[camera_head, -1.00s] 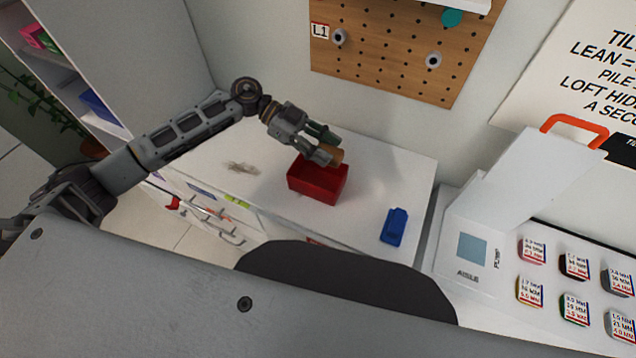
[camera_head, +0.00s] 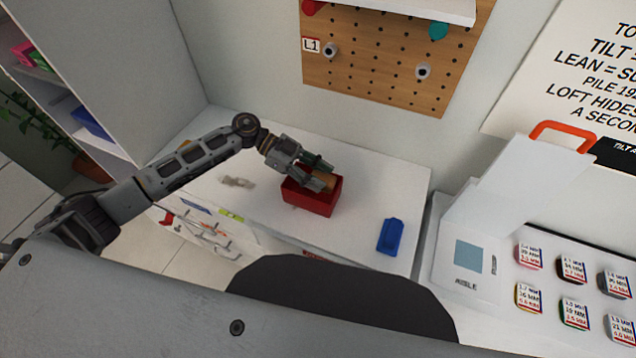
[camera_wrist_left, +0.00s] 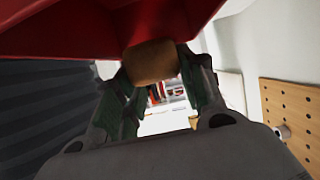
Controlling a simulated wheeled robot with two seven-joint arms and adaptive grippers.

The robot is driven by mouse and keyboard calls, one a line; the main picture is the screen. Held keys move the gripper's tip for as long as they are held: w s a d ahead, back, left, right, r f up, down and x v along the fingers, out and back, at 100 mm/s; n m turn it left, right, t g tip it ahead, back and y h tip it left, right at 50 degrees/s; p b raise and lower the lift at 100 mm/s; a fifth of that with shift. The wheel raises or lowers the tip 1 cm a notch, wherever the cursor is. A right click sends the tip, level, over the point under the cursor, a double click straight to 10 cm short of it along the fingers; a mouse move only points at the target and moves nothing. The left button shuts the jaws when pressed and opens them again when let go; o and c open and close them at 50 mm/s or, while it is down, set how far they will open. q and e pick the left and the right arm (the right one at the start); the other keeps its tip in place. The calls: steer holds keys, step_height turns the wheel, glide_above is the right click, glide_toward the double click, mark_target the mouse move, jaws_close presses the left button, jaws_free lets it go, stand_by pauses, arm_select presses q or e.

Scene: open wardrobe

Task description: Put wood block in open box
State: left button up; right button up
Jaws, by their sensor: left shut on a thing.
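The open red box (camera_head: 308,200) stands on the white cabinet top in the head view. My left gripper (camera_head: 319,174) is over the box opening, its fingertips at about rim height. It is shut on the tan wood block (camera_head: 324,182), which is partly hidden by the fingers and sits at or just inside the opening. In the left wrist view the wood block (camera_wrist_left: 152,61) is between the two fingers, with the red box (camera_wrist_left: 90,30) close by it. I cannot tell whether the block touches the box. My right gripper is not in view.
A blue object (camera_head: 390,237) lies on the cabinet top (camera_head: 365,190) to the right of the box. A small greyish item (camera_head: 237,182) lies to its left. A pegboard (camera_head: 385,60) is on the wall behind. A white case with an orange handle (camera_head: 566,133) stands at right.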

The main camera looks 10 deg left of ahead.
arm_select(q)
steer(key=shift+f, duration=1.85)
steer(key=shift+f, duration=0.6)
steer(key=o, duration=0.7)
steer(key=shift+s+f, duration=0.1)
steer(key=shift+o, duration=0.2)
steer(key=shift+r, duration=0.4)
steer(key=b+v, duration=0.1)
steer(key=v, duration=1.1)
steer(key=shift+r, duration=0.3)
